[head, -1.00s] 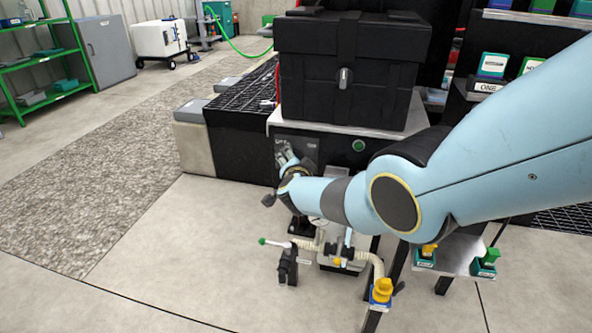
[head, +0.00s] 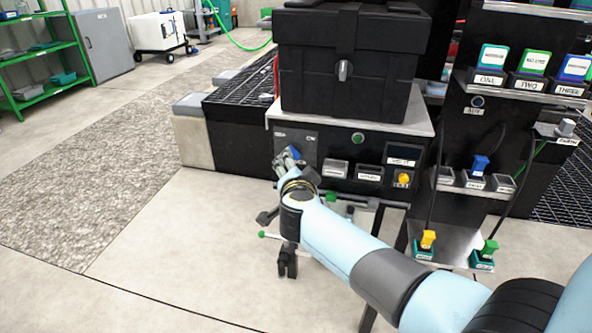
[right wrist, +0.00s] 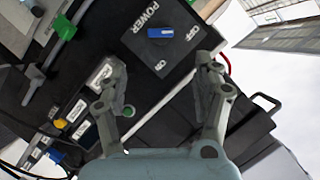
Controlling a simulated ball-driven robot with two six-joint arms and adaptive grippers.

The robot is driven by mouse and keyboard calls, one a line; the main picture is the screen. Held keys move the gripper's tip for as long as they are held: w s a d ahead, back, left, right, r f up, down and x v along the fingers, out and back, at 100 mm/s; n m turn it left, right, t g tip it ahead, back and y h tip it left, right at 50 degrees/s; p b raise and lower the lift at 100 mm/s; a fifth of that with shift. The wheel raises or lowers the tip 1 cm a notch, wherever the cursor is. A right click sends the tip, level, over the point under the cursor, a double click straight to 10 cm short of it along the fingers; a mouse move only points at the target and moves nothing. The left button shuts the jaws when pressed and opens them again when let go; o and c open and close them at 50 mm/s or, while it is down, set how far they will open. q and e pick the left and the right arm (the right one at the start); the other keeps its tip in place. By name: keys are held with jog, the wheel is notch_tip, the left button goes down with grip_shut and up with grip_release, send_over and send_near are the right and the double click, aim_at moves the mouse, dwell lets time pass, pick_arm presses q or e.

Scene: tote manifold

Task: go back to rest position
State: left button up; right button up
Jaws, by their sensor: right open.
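My right gripper (head: 287,156) is in front of the left part of the black control panel (head: 310,150), below the black tote. In the right wrist view the right gripper (right wrist: 165,90) is open with nothing between its fingers. Beyond the fingers in that view is a power switch with a blue knob (right wrist: 160,32), lettered POWER, ON and OFF. The fingers appear apart from the knob. My left gripper is not in either view.
The black tote (head: 345,70) stands on the bench top (head: 421,121). Boxes labelled ONE, TWO and THREE stand on a shelf (head: 520,82) at the right. Yellow and green plugs (head: 428,239) sit on a low shelf below. The floor at the left is clear.

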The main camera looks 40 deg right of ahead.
dwell(0.5)
jog(key=s+a+f+n+g+y, duration=0.25)
jog(key=s+f+n, duration=0.35)
jog(key=s+f, duration=0.85)
jog(key=s+a+f+n+g+y, duration=0.1)
jog(key=s+f+n+g+y, duration=0.35)
jog(key=s+f, duration=1)
jog(key=s+f+n+g, duration=0.2)
jog(key=s+f+n, duration=0.1)
jog(key=s, duration=1)
jog(key=s+a+f+n+g, duration=0.1)
jog(key=s+f+n+g, duration=0.1)
jog(key=s, duration=1.1)
notch_tip(320, 180, down, 2)
jog(key=shift+s+f+n+g, duration=0.15)
jog(key=shift+s+n+g, duration=0.15)
jog(key=shift+n, duration=0.25)
jog(key=shift+a, duration=0.1)
jog(key=shift+c, duration=0.4)
